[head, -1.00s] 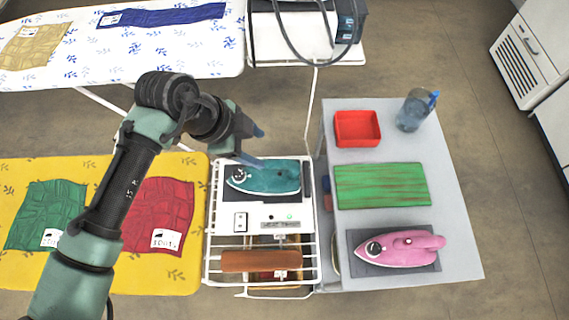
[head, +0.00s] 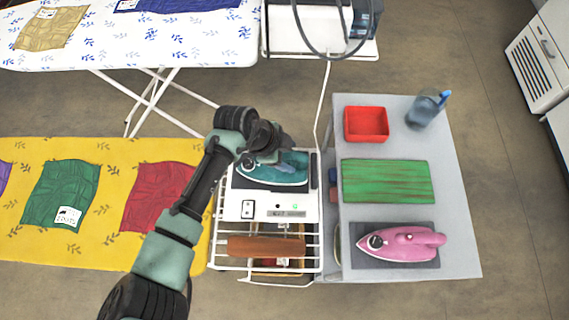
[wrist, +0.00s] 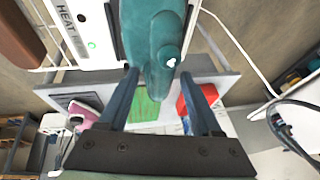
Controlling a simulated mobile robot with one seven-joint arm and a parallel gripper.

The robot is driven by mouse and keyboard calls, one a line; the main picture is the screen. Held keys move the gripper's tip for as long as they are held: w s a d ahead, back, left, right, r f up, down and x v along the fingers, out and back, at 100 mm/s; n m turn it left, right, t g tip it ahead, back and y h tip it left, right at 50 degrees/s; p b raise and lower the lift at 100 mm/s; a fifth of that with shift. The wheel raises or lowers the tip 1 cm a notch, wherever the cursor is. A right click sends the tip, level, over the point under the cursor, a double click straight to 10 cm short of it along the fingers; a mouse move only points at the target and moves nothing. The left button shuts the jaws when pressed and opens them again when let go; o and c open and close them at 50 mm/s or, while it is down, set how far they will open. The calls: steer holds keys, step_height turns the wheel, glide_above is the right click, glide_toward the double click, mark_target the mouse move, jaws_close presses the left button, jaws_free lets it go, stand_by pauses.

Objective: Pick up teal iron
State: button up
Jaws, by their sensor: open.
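The teal iron (head: 285,170) lies on a dark pad on top of the white station with a wire rack. In the head view my arm covers part of its left end. In the wrist view the iron (wrist: 155,45) reaches down between the two blue fingers of my gripper (wrist: 162,95). The fingers are apart, one on each side of the iron, with visible space at the sides. I cannot tell whether either finger touches it. In the head view the fingertips are hidden behind my wrist.
A grey table (head: 390,225) to the right holds a pink iron (head: 400,243), a green board (head: 388,181), a red tray (head: 366,124) and a blue-tinted jug (head: 424,110). A brown wooden piece (head: 266,246) lies at the station's front. Ironing boards with cloths stand left and behind.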

jaws_close()
stand_by(0.3)
stand_by(0.3)
